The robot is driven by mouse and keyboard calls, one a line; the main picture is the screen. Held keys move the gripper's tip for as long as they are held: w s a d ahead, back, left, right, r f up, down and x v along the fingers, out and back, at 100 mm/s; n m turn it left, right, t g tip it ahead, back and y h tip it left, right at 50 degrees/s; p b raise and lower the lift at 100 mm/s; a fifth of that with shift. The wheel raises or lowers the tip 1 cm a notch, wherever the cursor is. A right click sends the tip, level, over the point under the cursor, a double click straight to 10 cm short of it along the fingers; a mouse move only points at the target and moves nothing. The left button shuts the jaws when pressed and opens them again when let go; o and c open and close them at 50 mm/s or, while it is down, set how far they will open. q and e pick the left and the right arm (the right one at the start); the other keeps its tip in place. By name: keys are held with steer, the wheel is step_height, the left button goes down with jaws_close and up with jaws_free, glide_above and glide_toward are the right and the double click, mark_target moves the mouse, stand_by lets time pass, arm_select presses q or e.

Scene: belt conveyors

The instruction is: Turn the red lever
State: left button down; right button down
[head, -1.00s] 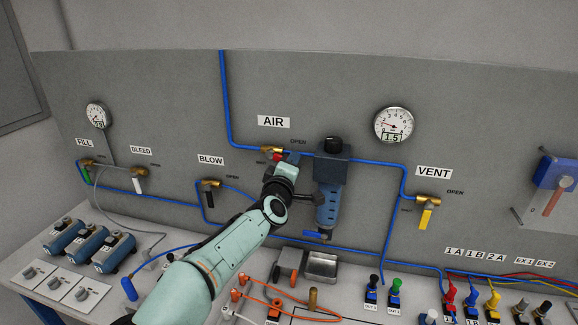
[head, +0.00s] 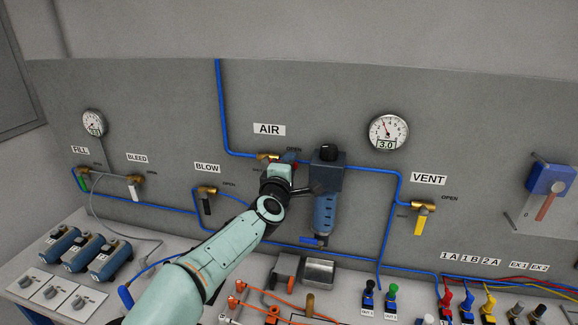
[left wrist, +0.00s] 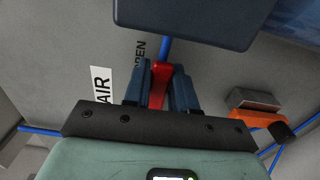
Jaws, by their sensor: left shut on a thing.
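The red lever (left wrist: 159,84) shows in the left wrist view between the two dark fingers of my left gripper (left wrist: 161,92), which is shut on it. In the head view the lever belongs to the brass valve (head: 268,156) under the AIR label (head: 269,129). My left gripper (head: 289,158) is at that valve, beside the OPEN mark, and hides most of the lever. Only a little red shows there. My right gripper is not in view.
A dark blue regulator (head: 328,170) stands close to the right of my left gripper. A round gauge (head: 388,132) reads 3.0. The BLOW valve (head: 207,192) and VENT valve (head: 424,206) are at either side. Blue tubing (head: 222,110) crosses the panel.

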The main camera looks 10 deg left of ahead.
arm_select(q)
steer(key=shift+r, duration=0.1)
steer(key=c, duration=1)
jaws_free()
steer(key=shift+s, duration=0.1)
steer(key=s+b, duration=0.2)
steer(key=s, duration=1.1)
steer(key=shift+a+b, duration=0.2)
steer(key=shift+b, duration=0.2)
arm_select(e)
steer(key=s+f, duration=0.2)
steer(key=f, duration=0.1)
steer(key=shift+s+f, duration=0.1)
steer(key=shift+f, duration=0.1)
